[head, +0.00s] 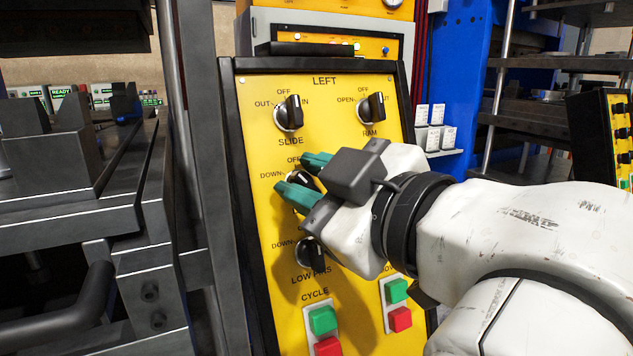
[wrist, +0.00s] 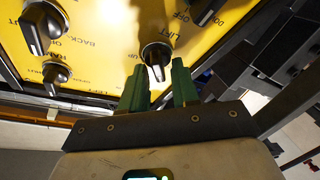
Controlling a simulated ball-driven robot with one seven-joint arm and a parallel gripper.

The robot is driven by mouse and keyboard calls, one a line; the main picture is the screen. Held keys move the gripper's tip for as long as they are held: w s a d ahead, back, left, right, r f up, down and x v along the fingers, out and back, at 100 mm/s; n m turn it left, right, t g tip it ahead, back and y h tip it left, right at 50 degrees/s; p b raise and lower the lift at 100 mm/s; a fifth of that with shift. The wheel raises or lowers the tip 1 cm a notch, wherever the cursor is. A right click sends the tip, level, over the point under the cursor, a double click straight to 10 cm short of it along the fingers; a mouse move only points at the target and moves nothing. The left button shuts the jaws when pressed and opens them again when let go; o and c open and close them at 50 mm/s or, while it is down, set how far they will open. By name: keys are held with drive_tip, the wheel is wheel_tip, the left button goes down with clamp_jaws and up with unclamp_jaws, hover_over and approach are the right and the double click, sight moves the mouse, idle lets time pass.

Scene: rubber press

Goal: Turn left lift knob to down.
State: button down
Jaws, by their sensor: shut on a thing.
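The left lift knob (head: 299,179) is a black knob with a pale mark on the yellow control panel marked LEFT. DOWN is printed to its left and OFF above it. My gripper (head: 305,178) is at this knob, with one green finger above it and one below, shut on it. In the wrist view the lift knob (wrist: 157,54) shows between the tips of the green fingers of my gripper (wrist: 158,76), beside the word LIFT. The fingers hide part of the knob and labels, and I cannot tell its exact setting.
The slide knob (head: 289,113) and ram knob (head: 371,108) are above, and the low pins knob (head: 312,254) is just below my gripper. Green (head: 323,319) and red buttons sit lower. A dark metal press frame (head: 150,220) stands close on the left.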

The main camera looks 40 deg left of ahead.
drive_tip(key=shift+f+n, duration=0.1)
drive_tip(key=shift+n, duration=0.6)
drive_tip(key=shift+g, duration=0.3)
drive_tip(key=c, duration=1.2)
unclamp_jaws()
drive_tip(key=shift+d, duration=0.1)
drive_tip(key=d, duration=0.3)
drive_tip(key=s+d, duration=0.1)
drive_tip(key=d, duration=0.3)
drive_tip(key=d+r+b, duration=0.1)
drive_tip(key=d, duration=0.2)
drive_tip(key=shift+s+d, duration=0.25)
drive_tip(key=shift+s, duration=0.05)
